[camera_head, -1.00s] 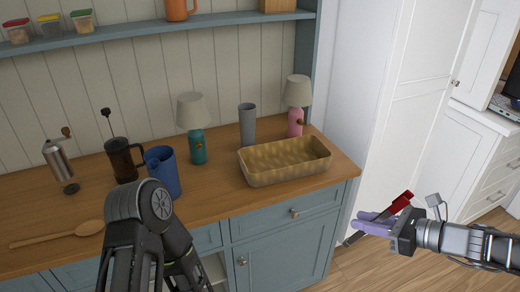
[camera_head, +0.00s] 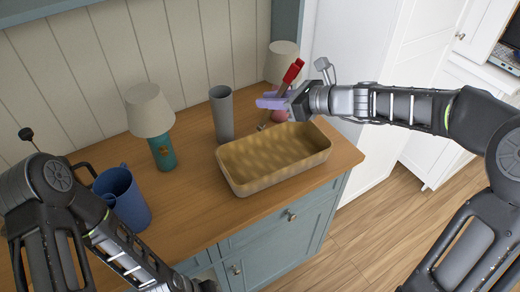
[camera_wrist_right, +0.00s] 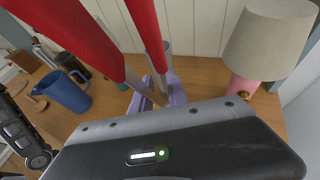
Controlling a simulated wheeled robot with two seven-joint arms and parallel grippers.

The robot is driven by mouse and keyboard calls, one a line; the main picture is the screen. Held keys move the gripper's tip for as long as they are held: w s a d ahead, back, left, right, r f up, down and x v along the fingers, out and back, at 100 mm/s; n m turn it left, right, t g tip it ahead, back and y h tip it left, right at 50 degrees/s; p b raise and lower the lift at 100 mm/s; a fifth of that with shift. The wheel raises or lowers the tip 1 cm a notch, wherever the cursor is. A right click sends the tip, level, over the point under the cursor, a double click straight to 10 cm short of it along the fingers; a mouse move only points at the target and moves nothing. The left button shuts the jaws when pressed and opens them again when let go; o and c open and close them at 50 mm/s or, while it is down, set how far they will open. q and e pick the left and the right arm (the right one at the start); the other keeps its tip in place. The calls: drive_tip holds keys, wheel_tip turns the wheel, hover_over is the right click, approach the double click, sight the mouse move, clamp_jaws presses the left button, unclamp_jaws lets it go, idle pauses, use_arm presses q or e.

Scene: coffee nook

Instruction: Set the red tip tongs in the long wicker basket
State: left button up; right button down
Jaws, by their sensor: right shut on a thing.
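The red tip tongs (camera_head: 291,72) are held up in my right gripper (camera_head: 270,101), red end up. Its purple fingers are shut on the tongs, above and behind the back rim of the long wicker basket (camera_head: 243,187). The basket is tan, open and empty on the wooden counter. In the right wrist view, two red arms of the tongs (camera_wrist_right: 148,30) rise close to the camera, and their metal part runs between the purple fingers (camera_wrist_right: 158,95).
A grey cup (camera_head: 222,113) stands behind the basket. A teal lamp (camera_head: 163,151) and a blue pitcher (camera_head: 122,197) stand left of it. A pink lamp (camera_head: 283,62) stands behind my right gripper. The counter's front edge (camera_head: 290,192) runs close before the basket.

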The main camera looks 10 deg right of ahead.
drive_tip(key=shift+s+d, duration=0.1)
drive_tip(key=shift+s, duration=0.25)
drive_tip(key=shift+w+f, duration=0.15)
drive_tip(key=shift+f, duration=0.1)
wheel_tip(320, 180, down, 6)
drive_tip(key=shift+r, duration=0.1)
drive_tip(key=shift+f+b, duration=0.3)
drive_tip(key=shift+f, duration=1.55)
drive_tip(key=shift+f, duration=0.25)
drive_tip(key=c, duration=1.3)
unclamp_jaws()
drive_tip(key=shift+r, duration=0.1)
drive_tip(key=shift+r, duration=0.1)
